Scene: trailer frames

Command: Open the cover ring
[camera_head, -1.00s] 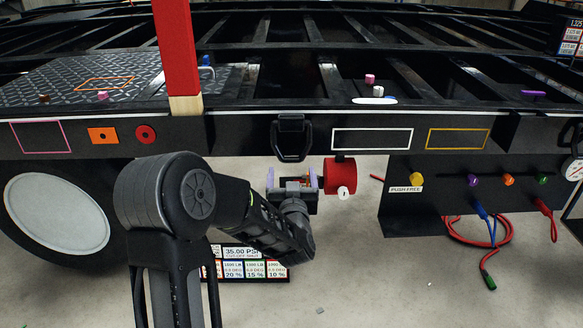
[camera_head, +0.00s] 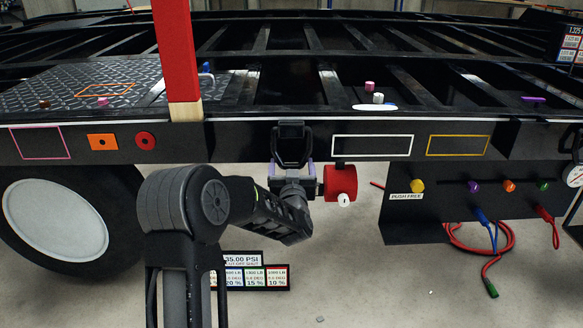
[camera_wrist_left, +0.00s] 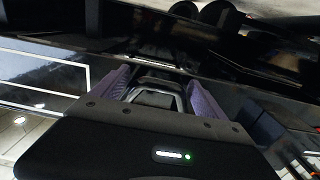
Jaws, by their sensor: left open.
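The black cover ring (camera_head: 291,132) hangs on the dark side rail of the trailer, left of the white-outlined rectangle. My left gripper (camera_head: 291,168) is open just below and in front of the ring, with its purple fingers spread to either side of the ring's lower end. In the left wrist view, a black bar-like part of the ring (camera_wrist_left: 155,98) shows between the purple fingers of my left gripper (camera_wrist_left: 155,85). A gap seems to stay on both sides; whether anything touches, I cannot tell. My right gripper is not in view.
A red cylinder (camera_head: 340,182) with a white knob hangs under the rail, close to the right of my left gripper. A panel with coloured knobs (camera_head: 470,212) and hoses is further right. A wheel (camera_head: 55,220) is at the left. A red post (camera_head: 178,50) rises above the rail.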

